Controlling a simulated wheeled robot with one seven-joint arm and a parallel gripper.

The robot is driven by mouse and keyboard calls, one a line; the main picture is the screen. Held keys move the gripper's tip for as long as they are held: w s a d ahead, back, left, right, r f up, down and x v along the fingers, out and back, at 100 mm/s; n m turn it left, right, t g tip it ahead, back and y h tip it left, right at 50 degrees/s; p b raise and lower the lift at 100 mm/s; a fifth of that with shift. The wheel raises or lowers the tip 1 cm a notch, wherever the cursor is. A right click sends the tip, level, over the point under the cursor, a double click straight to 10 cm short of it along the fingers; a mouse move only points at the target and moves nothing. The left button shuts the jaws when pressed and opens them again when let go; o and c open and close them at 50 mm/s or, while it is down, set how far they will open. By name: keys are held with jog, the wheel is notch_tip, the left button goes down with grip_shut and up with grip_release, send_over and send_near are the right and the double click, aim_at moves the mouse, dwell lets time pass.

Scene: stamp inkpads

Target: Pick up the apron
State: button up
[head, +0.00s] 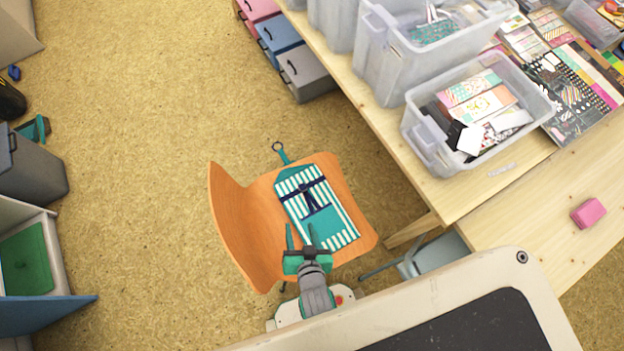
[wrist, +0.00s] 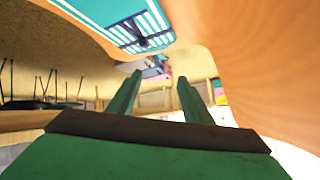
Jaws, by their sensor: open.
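The apron (head: 324,212) is a folded teal and white striped cloth with dark blue straps tied in a bow. It lies on the seat of an orange wooden chair (head: 232,212). A teal strap with a dark ring sticks out past its upper left end. My gripper (head: 302,236) is open and empty, with its green fingers over the near end of the apron in the head view. In the wrist view my gripper (wrist: 154,88) shows two spread fingers with nothing between them. The apron (wrist: 125,22) is at the top there, apart from the fingertips.
A wooden table (head: 455,195) stands to the right, with clear plastic bins (head: 480,112) and a pink block (head: 588,212) on it. Drawers (head: 305,72) stand beneath its edge. Grey bins are at the far left. The floor left of the chair is clear.

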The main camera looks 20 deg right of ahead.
jog(key=w+d+f+m+g, duration=0.3)
jog(key=w+f, duration=0.3)
jog(key=f, duration=0.1)
jog(key=m+g+y, duration=0.1)
jog(key=m+g, duration=0.7)
send_near(303, 186)
jog(key=f, duration=0.9)
jog(key=shift+s+f, duration=0.15)
jog(key=shift+s, duration=0.05)
grip_shut()
